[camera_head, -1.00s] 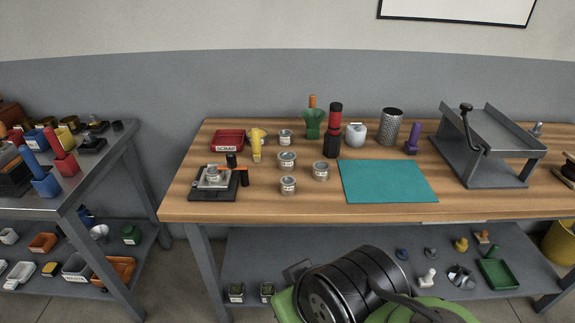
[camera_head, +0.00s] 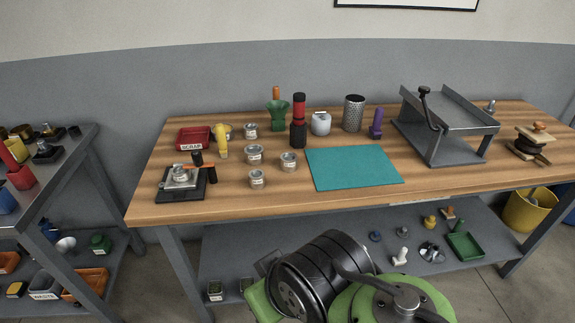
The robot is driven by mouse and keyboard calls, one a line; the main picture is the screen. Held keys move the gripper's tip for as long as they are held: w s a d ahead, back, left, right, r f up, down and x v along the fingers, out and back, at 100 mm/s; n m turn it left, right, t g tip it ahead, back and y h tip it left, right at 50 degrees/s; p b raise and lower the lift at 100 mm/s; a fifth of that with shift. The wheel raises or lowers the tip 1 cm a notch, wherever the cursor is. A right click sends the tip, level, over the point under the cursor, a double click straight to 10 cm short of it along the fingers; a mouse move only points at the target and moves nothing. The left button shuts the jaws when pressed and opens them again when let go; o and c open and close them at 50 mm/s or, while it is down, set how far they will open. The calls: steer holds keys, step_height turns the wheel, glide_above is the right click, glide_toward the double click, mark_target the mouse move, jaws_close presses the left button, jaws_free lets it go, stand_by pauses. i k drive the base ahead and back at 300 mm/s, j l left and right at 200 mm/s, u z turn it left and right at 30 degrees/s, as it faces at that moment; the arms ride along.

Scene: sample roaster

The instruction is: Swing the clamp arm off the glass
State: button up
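A small clamp fixture stands at the left front of the wooden workbench. It has a black base plate (camera_head: 178,196), a grey metal piece (camera_head: 180,178) on it, and an orange clamp arm (camera_head: 198,166). The orange arm runs from the grey piece towards a short black post (camera_head: 213,174) at the right. A black knob (camera_head: 197,158) stands up behind the orange arm. The glass is too small to make out, and I cannot tell whether the arm touches it. My gripper is not in view; only green and black links of my arm show at the bottom, well apart from the fixture.
A red scrap tray (camera_head: 194,138), a yellow tool (camera_head: 222,142) and several labelled tins (camera_head: 257,180) stand near the fixture. A teal mat (camera_head: 352,167) lies mid-bench. A grey sloped stand (camera_head: 445,125) is at right. Another shelf (camera_head: 75,170) stands left of the bench.

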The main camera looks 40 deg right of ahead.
mark_target(196, 153)
steer(key=i+j, duration=0.35)
steer(key=j, duration=0.15)
steer(key=i+j+u, duration=0.15)
steer(key=i+j, duration=0.15)
steer(key=j, duration=0.2)
